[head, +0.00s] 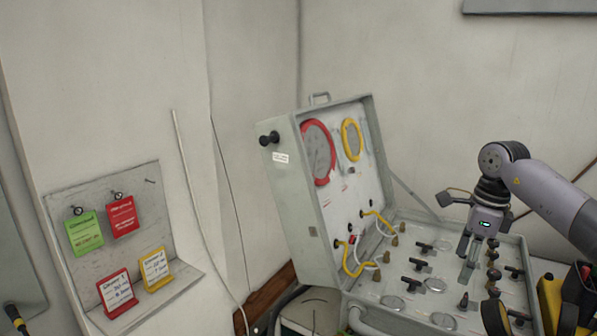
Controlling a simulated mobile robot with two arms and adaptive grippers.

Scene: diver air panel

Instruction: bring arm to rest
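My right arm comes in from the right edge. Its gripper (467,262) points down above the right part of the open grey panel case (289,215), over the valve panel in its base. The fingers show small and at an angle, so I cannot tell whether they are open or shut, or whether they touch a valve. No held object is clear between them. My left gripper is not in view.
The case lid holds a red-rimmed gauge (318,153) and a yellow-rimmed gauge (352,140). Several black valve handles stand on the base. A tag board (150,215) with green, red and yellow tags is on the left. Yellow and black gear (567,300) crowds the lower right.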

